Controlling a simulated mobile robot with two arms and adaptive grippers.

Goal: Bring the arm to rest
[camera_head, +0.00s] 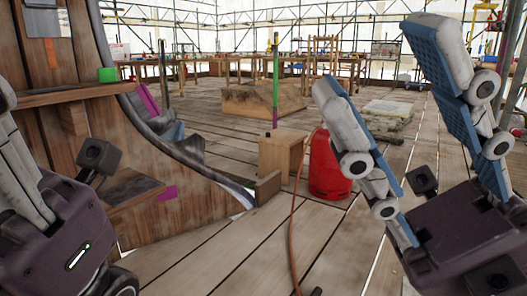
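My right gripper (400,112) is raised at the right of the head view. Its two blue-padded fingers stand wide apart with nothing between them. My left gripper (60,225) is at the lower left edge, cut off by the frame. Its dark body and part of a grey finger show, but its fingertips are out of sight, so I cannot tell whether it is open or shut. Neither gripper is seen touching the wooden structure, though the left one overlaps it in the picture.
A tall wooden structure (165,213) with a curved dark edge fills the left, a green block (107,75) on its ledge. A red gas cylinder (328,165) stands beside a wooden box (281,155). An orange hose (293,225) crosses the planks. Workbenches (225,62) line the back.

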